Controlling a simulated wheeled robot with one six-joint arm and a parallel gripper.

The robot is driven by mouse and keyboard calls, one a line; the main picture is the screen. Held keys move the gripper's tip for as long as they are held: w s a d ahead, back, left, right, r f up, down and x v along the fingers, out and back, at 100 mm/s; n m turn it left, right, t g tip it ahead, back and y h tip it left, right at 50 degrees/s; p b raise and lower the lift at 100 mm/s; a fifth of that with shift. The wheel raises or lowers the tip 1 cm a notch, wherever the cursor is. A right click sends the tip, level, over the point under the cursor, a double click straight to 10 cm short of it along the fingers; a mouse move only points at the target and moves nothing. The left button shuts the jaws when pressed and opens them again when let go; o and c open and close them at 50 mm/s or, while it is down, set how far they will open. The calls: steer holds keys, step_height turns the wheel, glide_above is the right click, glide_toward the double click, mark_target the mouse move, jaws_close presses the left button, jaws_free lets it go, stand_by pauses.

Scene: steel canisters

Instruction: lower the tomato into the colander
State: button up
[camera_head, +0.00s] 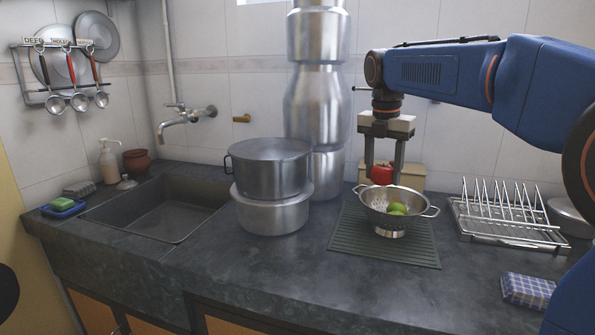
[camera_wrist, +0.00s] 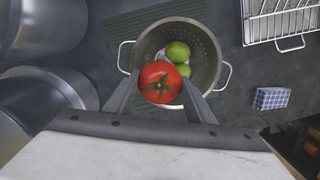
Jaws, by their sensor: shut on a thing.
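The red tomato (camera_head: 382,174) is between the fingers of my gripper (camera_head: 383,178), which is shut on it. In the wrist view the tomato (camera_wrist: 162,82) shows its green stem, with a finger on each side. The steel colander (camera_head: 380,217) stands on the green ribbed mat (camera_head: 411,251). The tomato is over the colander, at about its rim height or a little above; the exact gap is hard to tell. Inside the colander are green limes (camera_head: 398,208), also seen in the wrist view (camera_wrist: 178,52), just beyond the tomato.
Stacked steel pots (camera_head: 270,213) and tall canisters (camera_head: 318,100) stand to the left. A dish rack (camera_head: 508,222) and a folded checked cloth (camera_head: 527,289) are to the right. A beige box (camera_head: 412,176) is behind the colander. The front counter is clear.

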steer(key=shift+f, duration=3)
steer(key=o, duration=1.2)
